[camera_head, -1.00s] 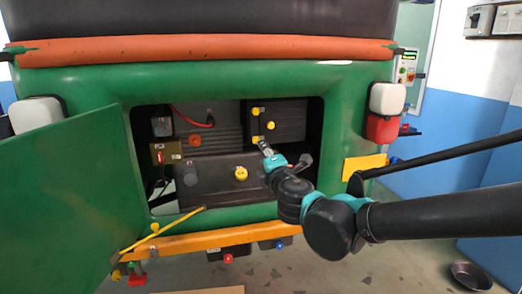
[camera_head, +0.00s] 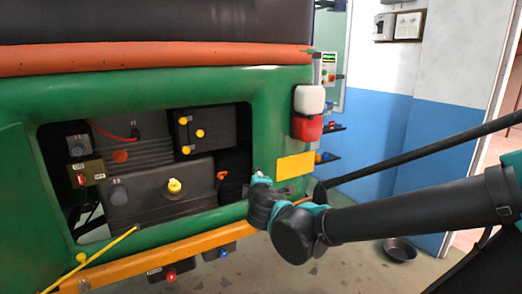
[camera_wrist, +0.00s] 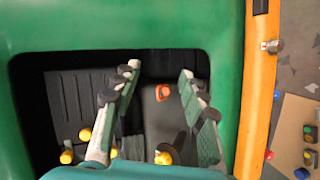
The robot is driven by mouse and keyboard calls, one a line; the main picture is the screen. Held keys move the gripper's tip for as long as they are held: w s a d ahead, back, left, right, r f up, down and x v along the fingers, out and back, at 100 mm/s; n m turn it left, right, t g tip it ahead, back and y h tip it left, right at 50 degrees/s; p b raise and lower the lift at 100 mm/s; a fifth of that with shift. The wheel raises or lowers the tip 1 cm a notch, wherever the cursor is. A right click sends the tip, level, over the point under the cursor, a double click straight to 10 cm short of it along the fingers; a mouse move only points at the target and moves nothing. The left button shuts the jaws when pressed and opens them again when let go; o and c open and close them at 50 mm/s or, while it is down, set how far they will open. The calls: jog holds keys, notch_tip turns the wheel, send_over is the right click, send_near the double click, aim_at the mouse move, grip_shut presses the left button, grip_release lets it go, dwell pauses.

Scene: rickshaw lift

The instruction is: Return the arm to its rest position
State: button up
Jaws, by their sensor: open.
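My gripper (camera_wrist: 160,95) is open and empty in the wrist view, its two fingers spread in front of the compartment opening. In the head view my arm reaches in from the right, and its wrist is at the lower right corner of the compartment. The fingers are mostly hidden there behind the wrist. The green rickshaw (camera_head: 275,100) has an open rear compartment with dark battery boxes (camera_head: 140,195) inside.
An orange bar (camera_head: 190,250) runs below the compartment, with a yellow rod (camera_head: 105,258) at its left end. A red and white lamp (camera_head: 308,113) and a yellow plate (camera_head: 295,166) are on the right. A round dark pan (camera_head: 399,249) lies on the floor.

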jog(key=s+d+f+m+g+h, duration=0.1)
jog(key=d+f+m+g+h, duration=0.2)
jog(key=d+f+m, duration=0.45)
jog(key=s+d+f+m+g+h, duration=0.2)
jog(key=d+f, duration=0.3)
jog(key=d, duration=0.5)
jog(key=s+d+f+m+g+y, duration=0.1)
jog(key=s+d+f+m+g, duration=0.2)
jog(key=s+f+m, duration=0.1)
jog(key=s+d+f+m+g+y, duration=0.1)
jog(key=s+d+f+m+g, duration=0.1)
jog(key=s+f, duration=0.5)
jog(key=shift+s+d+f+m+g+y, duration=0.15)
jog(key=shift+s+d+m+g+y, duration=0.25)
jog(key=shift+s+m, duration=0.6)
jog(key=shift+w+m, duration=0.25)
